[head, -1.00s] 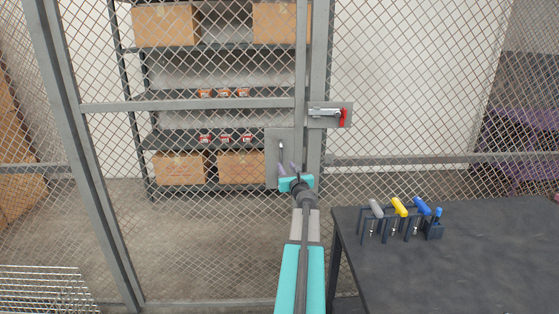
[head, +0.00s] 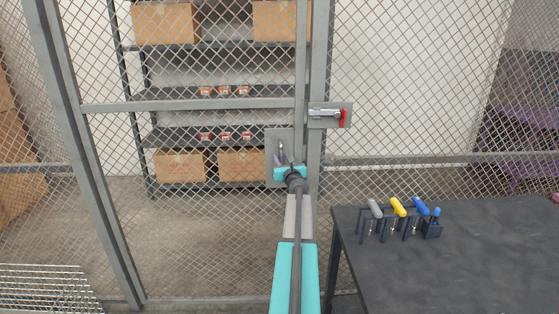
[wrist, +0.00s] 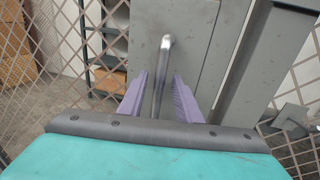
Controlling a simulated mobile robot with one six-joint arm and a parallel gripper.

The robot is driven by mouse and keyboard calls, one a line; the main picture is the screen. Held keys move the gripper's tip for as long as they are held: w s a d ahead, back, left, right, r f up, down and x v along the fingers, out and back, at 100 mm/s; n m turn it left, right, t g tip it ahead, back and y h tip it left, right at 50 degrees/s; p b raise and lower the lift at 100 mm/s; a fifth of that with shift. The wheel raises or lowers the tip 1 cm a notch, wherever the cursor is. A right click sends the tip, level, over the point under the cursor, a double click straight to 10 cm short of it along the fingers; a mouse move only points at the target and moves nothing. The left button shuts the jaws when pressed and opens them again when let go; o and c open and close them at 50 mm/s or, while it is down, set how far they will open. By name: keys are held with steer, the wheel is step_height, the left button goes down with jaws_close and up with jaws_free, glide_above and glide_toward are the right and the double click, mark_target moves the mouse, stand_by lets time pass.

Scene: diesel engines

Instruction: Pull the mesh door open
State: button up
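The mesh door (head: 190,104) is a grey framed wire panel that stands shut in the fence, in line with its post. A grey plate (head: 272,142) on its right edge carries a metal pull handle (wrist: 164,50), a bent bar. My gripper (head: 285,158) is at the plate. In the wrist view its two purple fingers (wrist: 161,90) stand on either side of the handle, with gaps on both sides, so it is open around the bar. A latch with a red end (head: 328,115) sits above, to the right of the door edge. The handle's lower end is hidden.
Shelves with cardboard boxes (head: 180,165) stand behind the door. A wire basket (head: 45,288) is at lower left. Floor shows between basket and table.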

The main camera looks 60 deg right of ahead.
steer(key=shift+w+d, duration=0.15)
jaws_close()
